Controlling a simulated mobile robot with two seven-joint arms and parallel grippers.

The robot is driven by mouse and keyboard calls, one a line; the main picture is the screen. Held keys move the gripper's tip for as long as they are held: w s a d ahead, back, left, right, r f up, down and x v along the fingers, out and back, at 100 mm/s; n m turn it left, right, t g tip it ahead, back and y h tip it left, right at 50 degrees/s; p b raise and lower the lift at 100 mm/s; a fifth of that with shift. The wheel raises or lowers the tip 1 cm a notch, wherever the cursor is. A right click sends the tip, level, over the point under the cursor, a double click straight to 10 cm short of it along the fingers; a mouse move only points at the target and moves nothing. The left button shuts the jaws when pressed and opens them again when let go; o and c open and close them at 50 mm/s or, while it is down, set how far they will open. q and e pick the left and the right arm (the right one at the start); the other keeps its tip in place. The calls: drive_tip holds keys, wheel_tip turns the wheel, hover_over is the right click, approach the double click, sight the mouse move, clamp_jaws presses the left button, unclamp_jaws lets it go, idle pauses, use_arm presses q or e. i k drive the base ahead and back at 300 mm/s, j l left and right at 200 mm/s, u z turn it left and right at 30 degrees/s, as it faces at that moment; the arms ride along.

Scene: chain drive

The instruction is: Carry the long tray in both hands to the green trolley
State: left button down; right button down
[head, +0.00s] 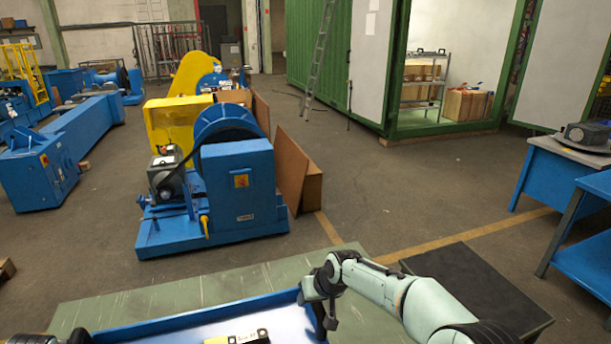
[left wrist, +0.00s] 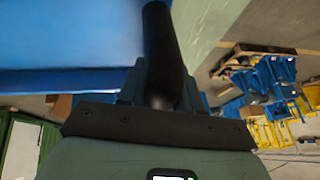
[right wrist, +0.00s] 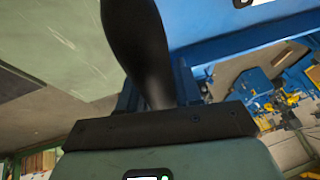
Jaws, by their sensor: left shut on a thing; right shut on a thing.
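The long tray (head: 190,321) has blue walls and a pale shiny floor; it lies across the bottom of the head view, its near part cut off. Its blue wall also shows in the left wrist view (left wrist: 70,82) and the right wrist view (right wrist: 245,43). My right gripper (head: 319,303) is shut on the black handle (right wrist: 140,45) at the tray's right end. My left gripper (left wrist: 160,88) is shut on the black handle (left wrist: 158,45) at the left end. A scratched pale green top (head: 270,276) extends beneath and beyond the tray; I cannot tell whether it is the trolley or whether they touch.
A small yellow and black item (head: 237,340) lies in the tray. A dark flat panel (head: 475,290) is right of the green top. A blue machine (head: 235,185) stands ahead, and blue benches (head: 560,180) stand at right. Open floor (head: 410,195) lies between.

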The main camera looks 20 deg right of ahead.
sight(475, 291)
drive_tip(key=k+l, duration=0.15)
drive_tip(key=l, duration=0.25)
drive_tip(key=k+l+u, duration=0.1)
drive_tip(key=l, duration=0.3)
drive_tip(key=k+l, duration=0.25)
drive_tip(key=k+l+u, duration=0.1)
drive_tip(key=l, duration=0.4)
drive_tip(key=k+l, duration=0.1)
drive_tip(key=l, duration=0.25)
drive_tip(key=k+l+u, duration=0.15)
drive_tip(key=l, duration=0.55)
drive_tip(key=k+l+u, duration=0.15)
drive_tip(key=l, duration=0.2)
drive_tip(key=k+l, duration=0.15)
drive_tip(key=l, duration=0.15)
drive_tip(key=u, duration=0.05)
